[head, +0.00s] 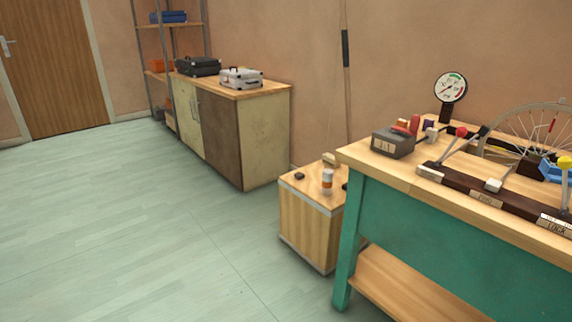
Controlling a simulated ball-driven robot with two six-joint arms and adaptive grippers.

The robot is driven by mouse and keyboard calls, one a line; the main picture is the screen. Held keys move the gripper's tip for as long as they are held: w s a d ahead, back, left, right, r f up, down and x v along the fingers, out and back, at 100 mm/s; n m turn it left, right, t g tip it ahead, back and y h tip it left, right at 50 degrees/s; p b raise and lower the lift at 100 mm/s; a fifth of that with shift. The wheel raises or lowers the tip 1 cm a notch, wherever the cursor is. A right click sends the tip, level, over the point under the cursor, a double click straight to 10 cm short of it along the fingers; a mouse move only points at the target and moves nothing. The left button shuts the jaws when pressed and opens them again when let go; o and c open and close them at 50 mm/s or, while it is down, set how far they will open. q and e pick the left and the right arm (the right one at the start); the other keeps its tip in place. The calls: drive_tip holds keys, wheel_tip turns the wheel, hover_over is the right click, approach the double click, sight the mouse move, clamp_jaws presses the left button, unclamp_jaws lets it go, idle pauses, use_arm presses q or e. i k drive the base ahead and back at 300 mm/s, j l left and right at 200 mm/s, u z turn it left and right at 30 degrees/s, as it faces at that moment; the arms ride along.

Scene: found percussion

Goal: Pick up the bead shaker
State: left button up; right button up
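A small white and orange cylinder (327,181), which looks like the bead shaker, stands upright on a low wooden box (307,218) at the left end of the workbench. A small dark object (299,176) and a tan block (331,159) lie near it on the same box top. Another dark object at the right of the box top is partly hidden by the bench. Neither of my grippers shows in the head view.
A green-legged workbench (390,232) fills the right side, carrying a grey box (393,143), levers, a gauge (450,88) and a spoked wheel (527,135). A cabinet (262,137) with two cases stands at the back wall. The floor (150,240) at left is clear.

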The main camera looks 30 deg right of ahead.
sight(327, 178)
drive_tip(key=i+z, duration=0.15)
drive_tip(key=i, duration=0.35)
drive_tip(key=i+j+z, duration=0.1)
drive_tip(key=i, duration=0.35)
drive_tip(key=i+j+z, duration=0.15)
drive_tip(key=i, duration=0.3)
drive_tip(key=i+j+z, duration=0.15)
drive_tip(key=i, duration=0.35)
drive_tip(key=j, duration=0.05)
